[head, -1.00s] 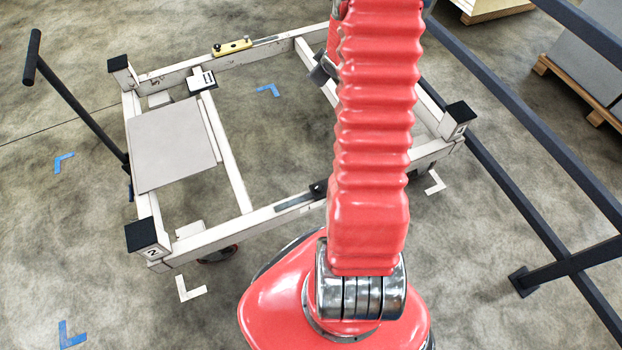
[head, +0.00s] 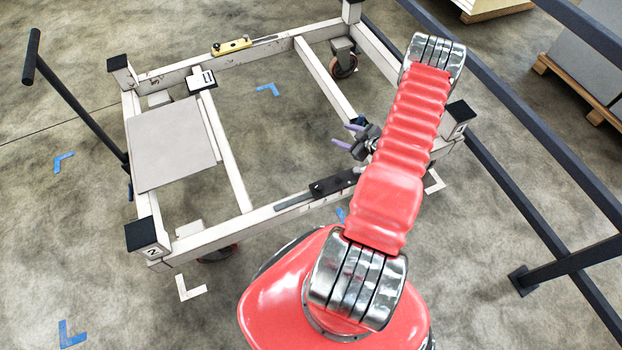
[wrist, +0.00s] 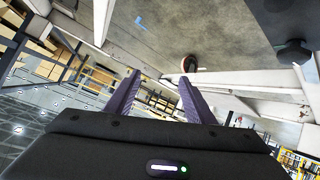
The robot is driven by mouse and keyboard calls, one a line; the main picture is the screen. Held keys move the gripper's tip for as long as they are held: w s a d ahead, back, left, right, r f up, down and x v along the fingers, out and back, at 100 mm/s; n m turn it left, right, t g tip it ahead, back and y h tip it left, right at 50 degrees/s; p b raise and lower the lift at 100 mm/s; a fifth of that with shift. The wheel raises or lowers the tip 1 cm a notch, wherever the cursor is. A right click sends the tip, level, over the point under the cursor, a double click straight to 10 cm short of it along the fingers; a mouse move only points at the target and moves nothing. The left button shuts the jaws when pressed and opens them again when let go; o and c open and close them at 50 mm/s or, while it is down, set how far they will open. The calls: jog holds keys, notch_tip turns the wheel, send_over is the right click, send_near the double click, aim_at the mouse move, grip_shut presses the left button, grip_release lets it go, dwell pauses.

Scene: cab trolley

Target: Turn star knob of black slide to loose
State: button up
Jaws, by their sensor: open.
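The black slide (head: 343,180) sits on the near rail of the white trolley frame, left of my arm in the head view. Its small dark star knob (head: 318,188) shows on top near the slide's left end. In the wrist view the dark slide (wrist: 283,18) fills the upper right corner, with the black knob (wrist: 293,52) at its lower edge. My gripper (head: 347,135) is open and empty, above and beyond the slide, its purple fingers pointing left. In the wrist view the fingers (wrist: 159,82) are apart with nothing between them, left of the knob.
The white trolley frame (head: 238,192) has corner posts with black caps and a grey panel (head: 170,143). A yellow slide (head: 232,46) lies on the far rail. A dark push handle (head: 75,100) rises at left. Dark railings (head: 520,135) stand at right.

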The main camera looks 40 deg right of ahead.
aim_at(318, 187)
jog(key=s+a+f+t, duration=0.1)
jog(key=s+a+f, duration=0.3)
jog(key=s+f, duration=0.1)
jog(key=s+a+f+t+y, duration=0.1)
jog(key=s+a+f, duration=0.1)
jog(key=f, duration=0.1)
jog(key=shift+s+f+m+t, duration=0.2)
jog(key=shift+m+t, duration=0.1)
jog(key=shift+m, duration=0.1)
jog(key=s+a+f+m+t, duration=0.2)
jog(key=s+a+f+t, duration=0.1)
jog(key=s+a, duration=0.4)
jog(key=a+f, duration=0.1)
jog(key=a, duration=0.2)
jog(key=shift+t, duration=0.4)
jog(key=shift+a, duration=0.1)
jog(key=w, duration=1.3)
jog(key=shift+w+a, duration=0.2)
jog(key=shift+w, duration=0.1)
jog(key=shift+c, duration=0.4)
jog(key=c, duration=1)
